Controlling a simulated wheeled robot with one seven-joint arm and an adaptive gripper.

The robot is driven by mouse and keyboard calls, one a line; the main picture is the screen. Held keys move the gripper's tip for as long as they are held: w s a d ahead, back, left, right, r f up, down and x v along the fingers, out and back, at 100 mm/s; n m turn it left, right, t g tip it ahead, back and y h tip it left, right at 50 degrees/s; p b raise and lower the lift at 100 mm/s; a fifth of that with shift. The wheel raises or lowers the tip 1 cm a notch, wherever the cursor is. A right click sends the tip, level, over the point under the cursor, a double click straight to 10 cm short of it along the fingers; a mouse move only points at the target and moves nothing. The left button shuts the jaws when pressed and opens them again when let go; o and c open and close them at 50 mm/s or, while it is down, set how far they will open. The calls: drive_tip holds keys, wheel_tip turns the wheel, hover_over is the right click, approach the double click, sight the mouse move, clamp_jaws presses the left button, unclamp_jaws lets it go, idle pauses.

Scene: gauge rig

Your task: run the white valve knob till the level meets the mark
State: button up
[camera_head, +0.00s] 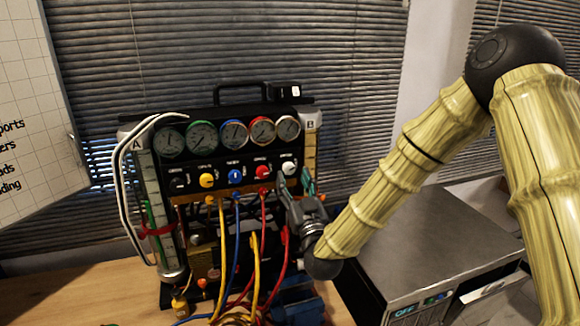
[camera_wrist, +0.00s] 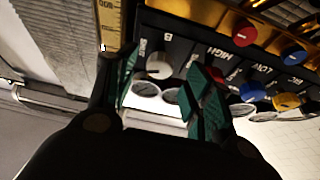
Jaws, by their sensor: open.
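The white valve knob (camera_head: 289,168) is at the right end of the knob row on the black gauge panel. In the wrist view the white knob (camera_wrist: 158,65) shows between my green fingertips, with gaps on both sides. My gripper (camera_head: 294,183) is open and empty in front of it; I cannot tell how far the tips reach around it. The clear column A (camera_head: 148,190) stands at the panel's left with a scale and a red band (camera_head: 157,231). Column B (camera_head: 310,150), with a yellow scale, is at the right, its lower part hidden behind my gripper. The liquid level is too small to read.
Red (camera_head: 263,172), blue (camera_head: 236,177) and yellow (camera_head: 207,181) knobs sit left of the white one, below several round gauges. Coloured hoses (camera_head: 254,260) hang in front. A metal-topped box (camera_head: 430,240) stands at the right under my arm. Blinds are behind.

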sight(290, 172)
drive_tip(key=shift+p+x, duration=0.55)
drive_tip(key=shift+x, duration=1.15)
drive_tip(key=c, duration=1)
